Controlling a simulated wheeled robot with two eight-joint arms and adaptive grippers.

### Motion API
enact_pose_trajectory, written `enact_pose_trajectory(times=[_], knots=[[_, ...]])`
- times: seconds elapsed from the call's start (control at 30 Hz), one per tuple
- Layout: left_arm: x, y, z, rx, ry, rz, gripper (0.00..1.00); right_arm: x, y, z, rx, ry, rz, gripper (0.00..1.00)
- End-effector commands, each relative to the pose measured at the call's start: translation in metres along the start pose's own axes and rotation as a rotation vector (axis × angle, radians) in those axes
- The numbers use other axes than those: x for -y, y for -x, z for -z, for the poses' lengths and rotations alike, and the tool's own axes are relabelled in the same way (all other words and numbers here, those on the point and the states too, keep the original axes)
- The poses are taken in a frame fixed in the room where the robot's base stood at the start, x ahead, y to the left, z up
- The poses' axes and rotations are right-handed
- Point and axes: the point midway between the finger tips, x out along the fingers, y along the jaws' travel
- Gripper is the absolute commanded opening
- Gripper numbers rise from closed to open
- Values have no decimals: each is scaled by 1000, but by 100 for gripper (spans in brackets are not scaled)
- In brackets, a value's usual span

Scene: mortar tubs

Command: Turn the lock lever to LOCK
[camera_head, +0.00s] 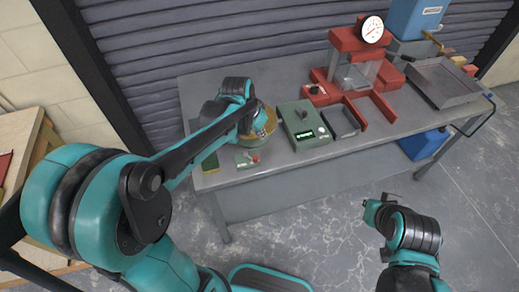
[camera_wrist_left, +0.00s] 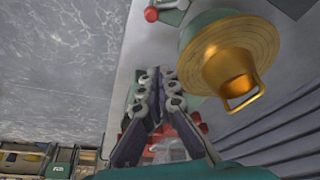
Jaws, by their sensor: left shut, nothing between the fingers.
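A small red-knobbed lever (camera_head: 256,158) sits on a pale green base at the front edge of the grey bench, just in front of a golden round vessel (camera_head: 264,124). I take it for the lock lever; its LOCK marking is not readable. In the left wrist view the red knob (camera_wrist_left: 151,14) is at the top edge, and the vessel (camera_wrist_left: 228,65) shows a golden looped handle. My left gripper (camera_wrist_left: 158,75) is shut and empty beside the vessel, apart from the knob. In the head view its fingers are mostly hidden by my arm. My right gripper (camera_head: 378,205) is low in front of the bench, its fingers unclear.
A green control box (camera_head: 304,124) with a display and dark knob stands right of the vessel. Beyond it are a red press (camera_head: 357,60) with a gauge and a grey tray (camera_head: 441,82). A blue container (camera_head: 424,144) is under the bench. The floor in front is clear.

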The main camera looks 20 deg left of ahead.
Motion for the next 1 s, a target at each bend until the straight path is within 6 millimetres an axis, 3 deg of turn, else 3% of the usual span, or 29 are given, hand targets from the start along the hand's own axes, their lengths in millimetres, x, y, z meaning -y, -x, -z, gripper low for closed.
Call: enact_pose_trajectory(times=[0.17,0.6,0.8,1.0], knots=[[0,-17,0,0,0,0,0,0,-6,-4,0,0,0,0],[0,-105,-3,-1,1,1,0,0,-34,-24,0,0,0,0],[0,-91,-30,0,2,1,0,0,-37,-26,0,0,0,0],[0,-88,-38,0,0,1,0,0,-38,-27,0,0,0,0]])
